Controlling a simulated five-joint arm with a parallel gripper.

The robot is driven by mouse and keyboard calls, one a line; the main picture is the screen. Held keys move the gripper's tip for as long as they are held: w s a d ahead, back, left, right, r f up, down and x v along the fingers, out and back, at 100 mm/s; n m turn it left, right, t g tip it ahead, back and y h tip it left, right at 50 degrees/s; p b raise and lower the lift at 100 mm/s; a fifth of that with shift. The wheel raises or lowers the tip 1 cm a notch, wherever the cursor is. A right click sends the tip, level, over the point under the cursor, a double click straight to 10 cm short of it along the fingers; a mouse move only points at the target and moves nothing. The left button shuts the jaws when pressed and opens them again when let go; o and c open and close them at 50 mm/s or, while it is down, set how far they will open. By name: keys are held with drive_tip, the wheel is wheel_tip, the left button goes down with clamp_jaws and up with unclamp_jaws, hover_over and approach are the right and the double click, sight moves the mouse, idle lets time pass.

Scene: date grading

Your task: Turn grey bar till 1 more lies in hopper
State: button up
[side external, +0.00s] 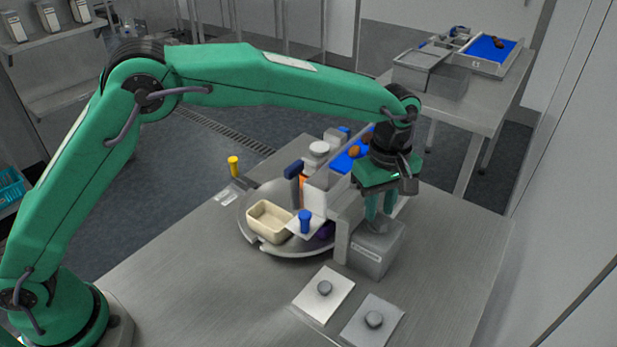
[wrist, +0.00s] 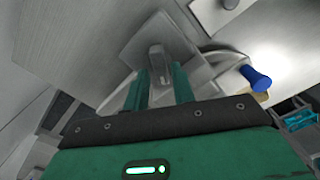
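My gripper (side external: 379,215) points down over a grey box (side external: 372,262) at the right of the bench. In the wrist view a grey bar (wrist: 157,52) stands on the box's flat top, between and just beyond my two green fingertips (wrist: 158,80). I cannot tell whether the fingers touch its sides. In the side view the fingers hide the bar. Brown dates (side external: 354,151) lie on a blue surface (side external: 342,163) behind the box, partly hidden by my wrist. I cannot make out for certain which part is the hopper, or what lies in it.
A cream tray (side external: 262,212) sits on a round metal turntable (side external: 248,234) left of the box. A blue knob (side external: 305,220) stands beside it. The bench's left front is clear. A second table stands behind.

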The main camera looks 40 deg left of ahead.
sight(378, 216)
drive_tip(key=shift+r, duration=2.9)
drive_tip(key=shift+a, duration=0.1)
drive_tip(key=shift+a+r, duration=0.15)
drive_tip(key=shift+r, duration=0.05)
drive_tip(key=s+a+r+m+t, duration=0.1)
drive_tip(key=s+a+r+m, duration=0.15)
drive_tip(key=a, duration=0.35)
drive_tip(key=s+a+r+m+t, duration=0.1)
drive_tip(key=s+a+r, duration=0.3)
drive_tip(key=a, duration=0.2)
drive_tip(key=s+a+r+m, duration=0.2)
drive_tip(key=s+a+r, duration=0.15)
drive_tip(key=a, duration=0.25)
drive_tip(key=s+a+f+m+t, duration=0.1)
drive_tip(key=s+a+f+m, duration=0.1)
drive_tip(key=s+a, duration=0.4)
drive_tip(key=s+a+f+m+t, duration=0.2)
drive_tip(key=s+a+m, duration=0.2)
drive_tip(key=s, duration=0.6)
drive_tip(key=shift+a+f+t, duration=0.3)
drive_tip(key=shift+a+f, duration=0.05)
drive_tip(key=shift+a, duration=0.55)
